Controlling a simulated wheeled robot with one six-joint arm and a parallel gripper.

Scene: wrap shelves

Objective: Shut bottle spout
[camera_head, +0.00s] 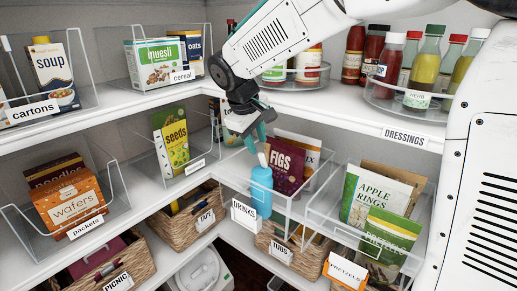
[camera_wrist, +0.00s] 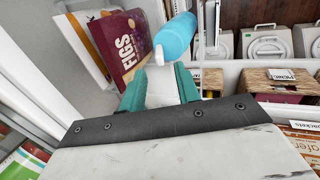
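The blue bottle (camera_head: 261,190) stands at the front of the clear bin labelled drinks on the middle shelf. Its white spout (camera_head: 262,159) sticks up from the top. In the wrist view the blue bottle (camera_wrist: 178,36) is at the top middle, with the white spout (camera_wrist: 159,55) pointing toward my gripper. My gripper (camera_head: 260,137) is just above the bottle. In the wrist view the two teal fingers of my gripper (camera_wrist: 160,86) are apart, with nothing between them. The spout is just beyond the fingertips. Whether they touch it, I cannot tell.
A purple figs bag (camera_head: 284,168) stands beside the bottle in the bin. An apple rings bag (camera_head: 374,196) is in the bin to the right. The upper shelf with the dressings turntable (camera_head: 398,108) is above. Baskets such as tubs (camera_head: 283,247) sit below.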

